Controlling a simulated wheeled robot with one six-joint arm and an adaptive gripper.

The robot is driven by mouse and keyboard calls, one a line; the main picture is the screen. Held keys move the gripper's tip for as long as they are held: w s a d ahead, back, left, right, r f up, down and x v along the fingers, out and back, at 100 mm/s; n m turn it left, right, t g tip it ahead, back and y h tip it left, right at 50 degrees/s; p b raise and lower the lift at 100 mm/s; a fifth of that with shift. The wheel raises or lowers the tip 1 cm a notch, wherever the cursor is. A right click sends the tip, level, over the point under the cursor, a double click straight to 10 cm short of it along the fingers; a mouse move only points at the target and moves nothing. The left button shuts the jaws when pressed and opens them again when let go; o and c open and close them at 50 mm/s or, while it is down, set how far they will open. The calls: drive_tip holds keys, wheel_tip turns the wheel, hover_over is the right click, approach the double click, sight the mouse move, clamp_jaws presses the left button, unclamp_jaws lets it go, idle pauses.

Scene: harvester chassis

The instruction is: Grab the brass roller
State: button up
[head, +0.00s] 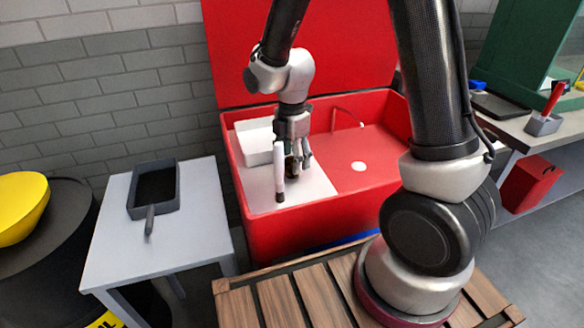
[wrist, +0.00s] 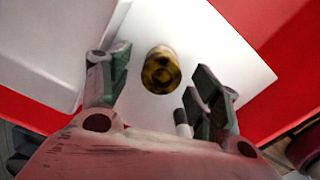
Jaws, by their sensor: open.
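The brass roller (wrist: 160,70) is a short, dark gold cylinder with blackish patches. In the wrist view it sits over the white board, in the gap between my gripper's fingers (wrist: 159,82), with clear space on both sides. In the head view my gripper (head: 298,165) points down into the red sink-like bin, low over the white board (head: 304,192). Its fingers are apart. A dark shape shows between them there, too small and covered to tell for sure as the roller.
A white tub (head: 258,142) stands close to my gripper at the left. A white stick with a black end (head: 280,175) is just in front of it. The red bin's (head: 385,155) right side is mostly free, with a red tap. A grey tray (head: 155,188) sits on the left table.

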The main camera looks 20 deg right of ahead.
drive_tip(key=shift+f, duration=1.5)
drive_tip(key=shift+r, duration=0.1)
clamp_jaws()
